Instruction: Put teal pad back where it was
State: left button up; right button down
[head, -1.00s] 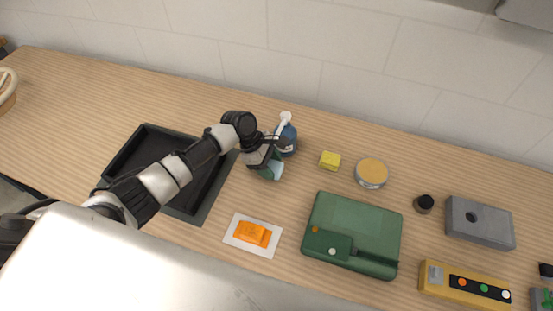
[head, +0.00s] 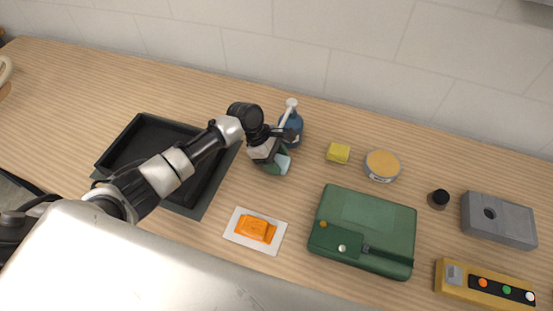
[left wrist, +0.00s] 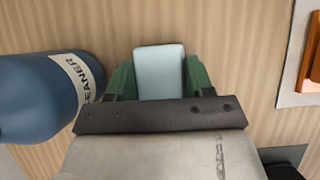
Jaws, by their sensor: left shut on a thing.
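The teal pad (left wrist: 159,70), a pale blue-teal block, is between the green fingers of my left gripper (left wrist: 159,80) in the left wrist view. The gripper is shut on it. In the head view the pad (head: 284,164) shows only as a small pale patch at the tip of my left gripper (head: 276,163), over the wood counter right of the black tray. I cannot tell whether the pad touches the counter. My right gripper is not in view.
A blue cleaner bottle (head: 291,128) stands close behind the gripper. A black tray (head: 210,195) lies left, under my arm. A white card with an orange piece (head: 256,229), a green case (head: 375,215), a yellow block (head: 338,153) and a round tin (head: 382,165) lie right.

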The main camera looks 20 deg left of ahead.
pick_arm(q)
jog(key=shift+f, duration=0.15)
jog(key=o, duration=0.8)
jog(key=shift+o, duration=0.2)
jog(key=v, duration=1.2)
jog(key=shift+b, duration=0.35)
jog(key=shift+s, duration=0.1)
